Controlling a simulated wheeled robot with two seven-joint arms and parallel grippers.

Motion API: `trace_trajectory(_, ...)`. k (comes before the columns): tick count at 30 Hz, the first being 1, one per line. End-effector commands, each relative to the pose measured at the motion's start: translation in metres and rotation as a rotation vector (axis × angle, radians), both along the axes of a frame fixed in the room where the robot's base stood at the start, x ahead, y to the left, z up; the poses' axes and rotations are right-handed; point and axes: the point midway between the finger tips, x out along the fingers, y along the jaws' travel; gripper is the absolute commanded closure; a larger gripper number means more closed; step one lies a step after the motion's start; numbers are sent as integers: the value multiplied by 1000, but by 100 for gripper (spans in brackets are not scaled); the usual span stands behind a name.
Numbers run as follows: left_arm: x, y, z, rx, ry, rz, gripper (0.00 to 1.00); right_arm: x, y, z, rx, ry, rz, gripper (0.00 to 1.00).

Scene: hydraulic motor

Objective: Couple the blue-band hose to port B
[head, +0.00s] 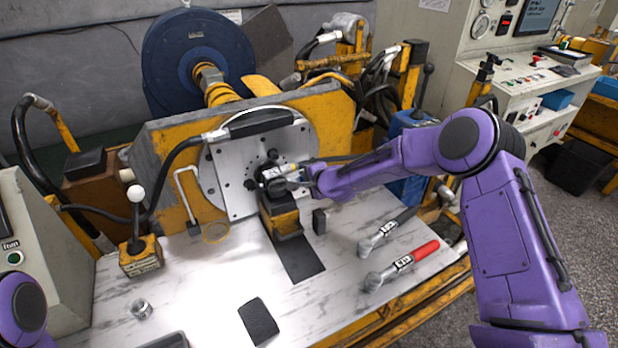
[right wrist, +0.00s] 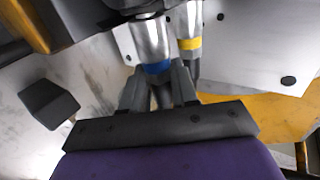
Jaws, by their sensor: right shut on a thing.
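The hose fitting with the blue band (right wrist: 157,68) is a silver sleeve on a dark hose, between the fingers of my right gripper (right wrist: 160,92). Its far end meets dark metal at the motor, and I cannot tell whether it is seated. A yellow-band fitting (right wrist: 190,43) sits close beside it on the right. In the head view my right gripper (head: 297,181) is at the black motor on the silver mounting plate (head: 232,170); the blue band is hidden there. The port letters are not readable. My left gripper is out of view.
A black block (head: 319,221) stands right of the yellow-black support (head: 283,218). A lever box (head: 141,256) stands left. A black pad (head: 258,321) lies in front; the table between is mostly clear.

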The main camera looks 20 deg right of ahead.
Motion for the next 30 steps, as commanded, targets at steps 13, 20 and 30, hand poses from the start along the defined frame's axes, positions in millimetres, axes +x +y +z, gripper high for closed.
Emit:
trace_trajectory(13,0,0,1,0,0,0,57,1,2,1,-1,-3,-3,42)
trace_trajectory(20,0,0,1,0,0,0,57,0,2,0,-1,-1,-2,45)
trace_trajectory(30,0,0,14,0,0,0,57,-13,1,12,1,1,-3,45)
